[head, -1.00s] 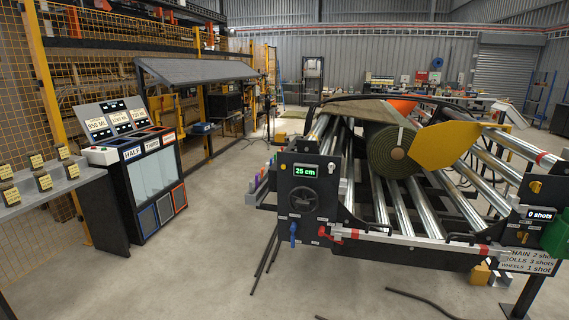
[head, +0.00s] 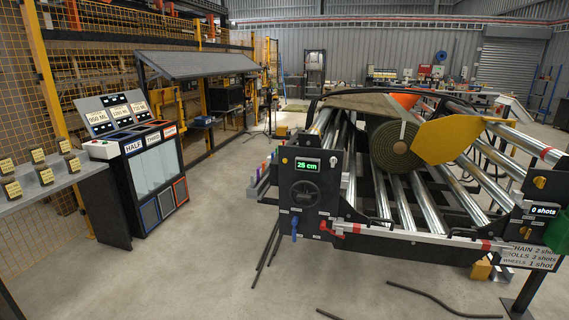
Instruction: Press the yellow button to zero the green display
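The green display (head: 307,166) reads "25 cm" on the dark control panel (head: 308,201) at the front left of the roller machine. A small yellow button (head: 284,161) sits on the same panel, just left of the display. A dark handwheel (head: 305,193) is below the display. Nothing covers the button or display. Neither of my grippers shows in the head view.
A blue handle (head: 294,228) and a red handle (head: 327,228) stick out low on the machine. A turf roll (head: 392,146) lies on the rollers. A bin cabinet (head: 133,170) stands left. Loose dark rods (head: 440,303) lie on the otherwise clear floor before the machine.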

